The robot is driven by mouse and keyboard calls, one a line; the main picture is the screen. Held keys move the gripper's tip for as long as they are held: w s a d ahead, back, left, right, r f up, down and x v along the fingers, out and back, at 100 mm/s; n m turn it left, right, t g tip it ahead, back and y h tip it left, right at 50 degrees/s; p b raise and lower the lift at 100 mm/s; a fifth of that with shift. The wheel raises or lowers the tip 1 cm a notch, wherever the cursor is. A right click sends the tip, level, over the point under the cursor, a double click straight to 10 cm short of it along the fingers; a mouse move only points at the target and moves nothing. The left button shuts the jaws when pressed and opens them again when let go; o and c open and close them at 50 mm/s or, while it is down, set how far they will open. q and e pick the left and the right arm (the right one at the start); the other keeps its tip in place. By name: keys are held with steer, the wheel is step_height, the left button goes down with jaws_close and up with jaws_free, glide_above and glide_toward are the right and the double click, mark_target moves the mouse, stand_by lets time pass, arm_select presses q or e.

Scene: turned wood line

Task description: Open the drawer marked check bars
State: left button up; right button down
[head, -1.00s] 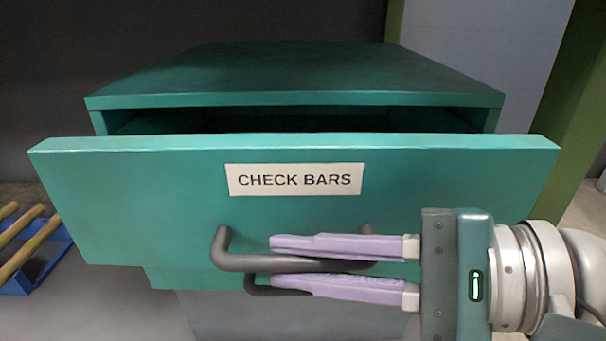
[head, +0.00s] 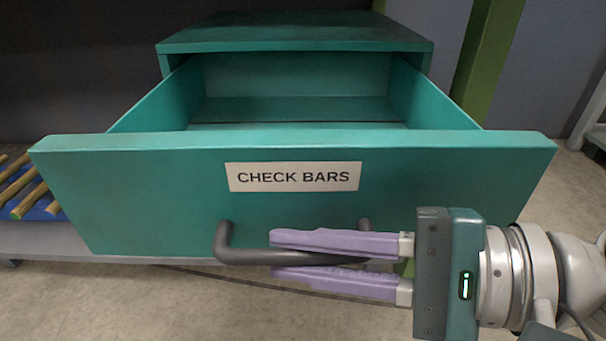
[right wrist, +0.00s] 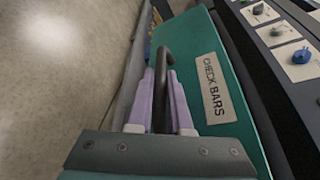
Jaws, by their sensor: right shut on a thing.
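The teal drawer marked CHECK BARS (head: 130,195) stands well out of its cabinet (head: 290,35) in the head view. Its inside shows, and the part I can see is empty. A dark grey bar handle (head: 240,257) is on its front below the white label (head: 293,177). My right gripper (head: 275,257) comes in from the right and is shut on the handle, one lilac finger above and one below the bar. In the right wrist view the handle (right wrist: 163,75) runs between the two fingers, with the label beside it. My left gripper is not in view.
A blue tray with wooden bars (head: 25,190) lies at the left. A green post (head: 487,55) stands behind at the right. Bare floor (head: 200,305) shows below the drawer. The right wrist view shows a panel with knobs (right wrist: 285,45).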

stand_by(0.3)
steer(key=c, duration=1.1)
jaws_free()
steer(key=shift+w, duration=0.1)
steer(key=p+v, duration=0.3)
steer(key=v, duration=0.7)
